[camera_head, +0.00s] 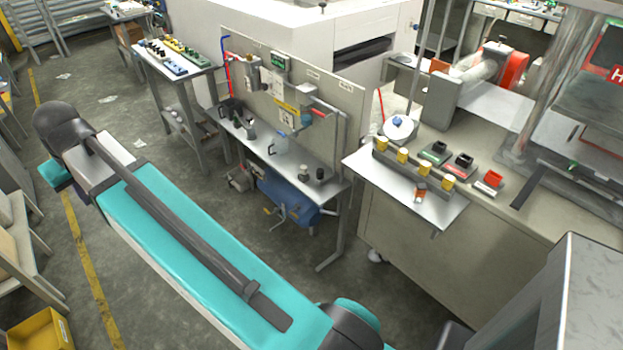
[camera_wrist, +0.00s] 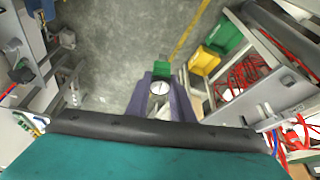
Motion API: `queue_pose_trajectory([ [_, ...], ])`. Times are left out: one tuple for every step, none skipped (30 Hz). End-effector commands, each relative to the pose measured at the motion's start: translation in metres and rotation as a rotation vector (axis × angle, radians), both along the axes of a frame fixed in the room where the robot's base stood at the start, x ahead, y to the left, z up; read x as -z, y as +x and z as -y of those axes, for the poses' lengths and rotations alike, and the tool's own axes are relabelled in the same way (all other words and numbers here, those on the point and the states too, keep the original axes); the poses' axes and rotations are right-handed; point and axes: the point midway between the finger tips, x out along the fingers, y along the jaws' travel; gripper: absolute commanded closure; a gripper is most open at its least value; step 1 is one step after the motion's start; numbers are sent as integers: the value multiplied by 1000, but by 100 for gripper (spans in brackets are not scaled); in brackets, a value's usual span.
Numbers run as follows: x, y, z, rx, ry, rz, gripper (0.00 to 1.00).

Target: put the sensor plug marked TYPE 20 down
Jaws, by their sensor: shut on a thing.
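My gripper (camera_wrist: 161,76) shows in the wrist view with dark purple fingers. It is shut on a small green block (camera_wrist: 162,69) at its tips, seen above the grey floor. This is likely the sensor plug, but no TYPE 20 marking can be read. In the head view my teal arm reaches to the left, and the gripper and the held piece are hidden there.
A steel shelf (camera_head: 438,214) at right carries yellow-capped pieces (camera_head: 403,155) and an orange-and-white piece (camera_head: 420,190). Coloured blocks (camera_head: 489,182) sit on the counter behind it. A bench (camera_head: 263,150) with bottles and a side table (camera_head: 190,75) with block rows stand further left.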

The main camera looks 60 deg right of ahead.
Motion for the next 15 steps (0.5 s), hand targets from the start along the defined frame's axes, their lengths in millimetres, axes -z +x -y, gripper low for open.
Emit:
queue_pose_trajectory([
  [0,0,1,2,0,0,100],
  [0,0,2,3,0,0,100],
  [0,0,4,5,0,0,100],
  [0,0,5,8,0,0,100],
  [0,0,7,10,0,0,100],
  [0,0,9,13,0,0,100],
  [0,0,10,15,1,0,100],
  [0,0,11,16,0,0,100],
  [0,0,13,18,0,0,100],
  [0,0,14,20,1,0,100],
  [0,0,15,22,0,0,100],
  [0,0,16,23,0,0,100],
  [0,0,17,25,0,0,100],
  [0,0,18,26,1,0,100],
  [0,0,19,27,0,0,100],
])
